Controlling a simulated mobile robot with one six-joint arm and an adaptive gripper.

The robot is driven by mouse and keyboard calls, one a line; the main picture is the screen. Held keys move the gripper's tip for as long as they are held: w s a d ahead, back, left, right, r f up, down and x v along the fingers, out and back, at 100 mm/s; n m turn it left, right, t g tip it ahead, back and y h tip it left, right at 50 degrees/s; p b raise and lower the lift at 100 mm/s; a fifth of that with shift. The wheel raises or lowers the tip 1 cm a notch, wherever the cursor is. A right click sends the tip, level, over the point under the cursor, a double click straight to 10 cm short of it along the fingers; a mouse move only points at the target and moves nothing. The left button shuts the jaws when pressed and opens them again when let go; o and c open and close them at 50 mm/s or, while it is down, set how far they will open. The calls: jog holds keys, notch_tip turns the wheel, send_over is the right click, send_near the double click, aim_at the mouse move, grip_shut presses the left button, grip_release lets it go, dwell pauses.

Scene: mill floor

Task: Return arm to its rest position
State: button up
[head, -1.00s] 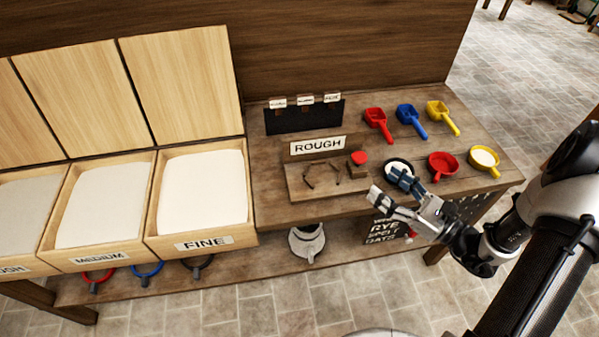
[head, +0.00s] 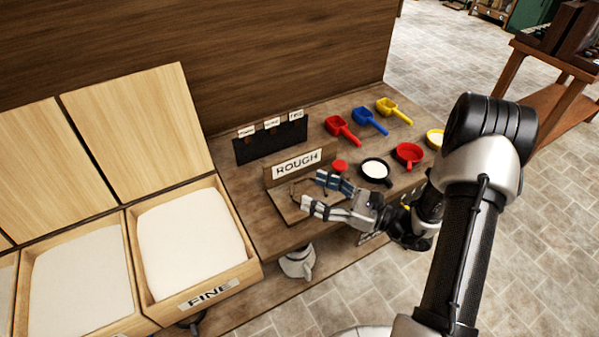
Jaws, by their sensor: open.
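My gripper (head: 322,196) is open, with nothing visible between its fingers. In the head view it hangs over the front of the wooden bench, in front of the ROUGH sign (head: 299,164). My arm (head: 462,235) reaches in from the lower right and is bent at the elbow. The fingers partly cover a wooden board (head: 285,207) with thin dark pieces on it. I cannot tell whether the fingertips touch anything.
Red (head: 342,130), blue (head: 369,121) and yellow (head: 393,110) scoops lie behind. The FINE bin (head: 192,243) is left; a pale jug (head: 297,262) sits below.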

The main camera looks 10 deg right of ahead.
jog(key=s+a+r+n+g+h, duration=0.3)
jog(key=s+a+r+n+g, duration=0.7)
jog(key=s+n+g, duration=0.3)
jog(key=s+d+r+n+t+h, duration=0.6)
jog(key=s+d+n+h, duration=0.4)
jog(key=n+h, duration=0.2)
jog(key=shift+s+r+t, duration=0.3)
jog(key=shift+r, duration=0.1)
